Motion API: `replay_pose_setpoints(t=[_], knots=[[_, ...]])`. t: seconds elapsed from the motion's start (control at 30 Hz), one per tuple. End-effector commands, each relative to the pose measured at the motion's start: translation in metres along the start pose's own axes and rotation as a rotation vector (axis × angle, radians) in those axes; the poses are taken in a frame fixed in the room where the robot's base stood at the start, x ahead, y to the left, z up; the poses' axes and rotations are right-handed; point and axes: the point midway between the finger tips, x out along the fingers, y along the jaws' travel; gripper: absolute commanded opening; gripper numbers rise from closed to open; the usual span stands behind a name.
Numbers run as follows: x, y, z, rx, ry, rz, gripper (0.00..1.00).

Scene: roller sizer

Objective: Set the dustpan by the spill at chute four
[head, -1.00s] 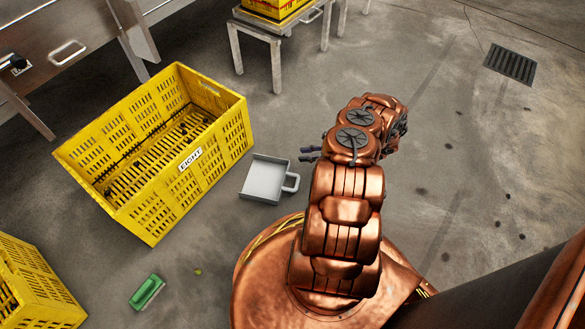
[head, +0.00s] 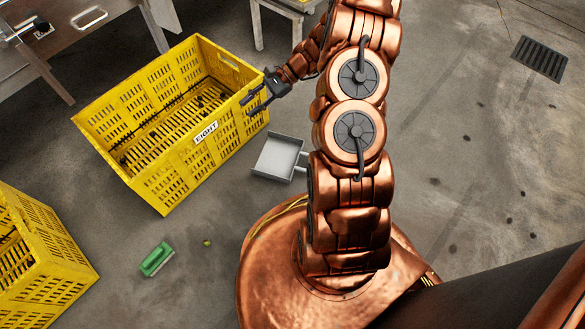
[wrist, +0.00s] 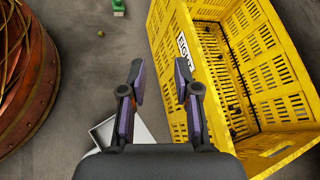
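The dustpan (head: 277,158) is a light grey pan with a looped handle on its right side. It lies on the concrete floor, right of the yellow crate labelled EIGHT. Its handle is partly hidden behind my arm in the head view. In the wrist view the dustpan (wrist: 105,134) shows at the lower left, partly hidden by my gripper. My gripper (head: 250,103) is open and empty, above the floor beside the crate's right end. The fingers stand apart in the wrist view (wrist: 159,85). No chute labelled four is readable.
The EIGHT crate (head: 160,188) holds a few dark bits. Another yellow crate (head: 45,250) is at the lower left. A green brush (head: 157,259) and a small round yellow-green thing (head: 207,243) lie on the floor. A drain grate (head: 540,58) is at the upper right. The right-hand floor is open.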

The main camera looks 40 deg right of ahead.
Motion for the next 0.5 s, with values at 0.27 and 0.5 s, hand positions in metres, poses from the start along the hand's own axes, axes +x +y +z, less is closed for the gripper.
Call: replay_pose_setpoints(t=[0.27,0.5], knots=[[0.020,0.017,0.091,-0.201,0.026,0.213,0.31],[0.028,0.049,0.154,-0.366,0.061,0.394,0.31]])
